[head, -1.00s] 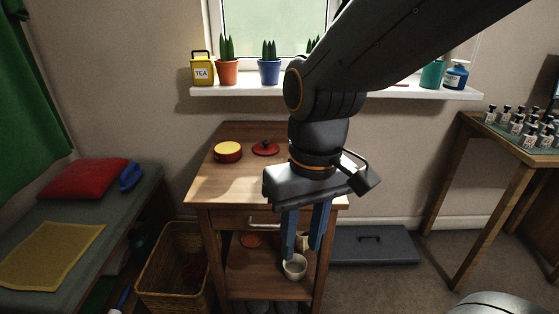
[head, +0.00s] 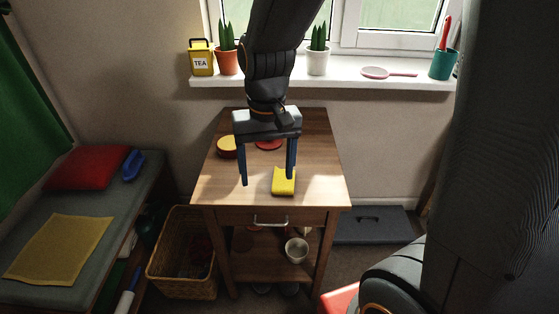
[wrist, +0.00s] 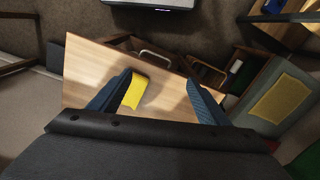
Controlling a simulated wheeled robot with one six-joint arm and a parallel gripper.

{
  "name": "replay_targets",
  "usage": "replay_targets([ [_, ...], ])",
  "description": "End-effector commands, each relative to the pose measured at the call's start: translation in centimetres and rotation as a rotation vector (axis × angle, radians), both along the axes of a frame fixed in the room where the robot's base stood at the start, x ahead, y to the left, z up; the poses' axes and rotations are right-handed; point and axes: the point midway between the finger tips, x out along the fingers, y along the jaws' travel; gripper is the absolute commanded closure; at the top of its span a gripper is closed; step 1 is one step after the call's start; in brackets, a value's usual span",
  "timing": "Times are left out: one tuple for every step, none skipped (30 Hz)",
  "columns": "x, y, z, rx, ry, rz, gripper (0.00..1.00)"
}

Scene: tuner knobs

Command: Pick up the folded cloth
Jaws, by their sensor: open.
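The folded cloth (head: 283,184) is small and yellow and lies on the wooden table top near its front edge. It also shows in the wrist view (wrist: 135,92), between the fingers and close to the left one. My gripper (head: 268,181) is open and empty, with its blue fingers pointing down over the table. In the head view its right finger crosses in front of the cloth. I cannot tell how high the fingertips are above the table. The fingers also show in the wrist view (wrist: 158,77).
A flat yellow cloth (head: 62,250) lies on the bench at left. A wicker basket (head: 183,270) stands beside the table. Plants line the windowsill (head: 345,75).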

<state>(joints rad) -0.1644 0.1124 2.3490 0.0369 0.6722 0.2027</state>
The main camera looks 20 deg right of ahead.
Motion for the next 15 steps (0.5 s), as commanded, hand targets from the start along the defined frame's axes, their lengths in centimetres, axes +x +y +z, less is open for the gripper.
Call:
replay_targets([
  [0.9, -0.8, 0.8, -0.005, 0.009, -0.047, 0.3],
  [1.6, -1.2, 0.7, -0.008, 0.01, -0.073, 0.3],
  [2.4, -1.8, 0.6, -0.01, 0.01, -0.108, 0.3],
  [3.0, -2.2, 0.5, -0.012, 0.012, -0.131, 0.3],
  [3.6, -2.6, 0.3, -0.014, 0.012, -0.155, 0.3],
  [4.2, -3.1, 0.1, -0.016, 0.012, -0.184, 0.3],
  [4.6, -3.5, -0.2, -0.017, 0.012, -0.204, 0.3],
  [5.1, -3.8, -0.4, -0.018, 0.012, -0.221, 0.3],
  [5.5, -4.2, -0.7, -0.02, 0.012, -0.244, 0.3],
  [5.8, -4.5, -0.9, -0.021, 0.011, -0.257, 0.3],
  [6.1, -4.8, -1.1, -0.022, 0.011, -0.27, 0.3],
  [6.3, -5.0, -1.3, -0.023, 0.011, -0.284, 0.3],
  [6.5, -5.2, -1.5, -0.022, 0.012, -0.293, 0.3],
  [6.7, -5.3, -1.6, -0.023, 0.01, -0.299, 0.3],
  [6.8, -5.5, -1.8, -0.024, 0.009, -0.307, 0.3],
])
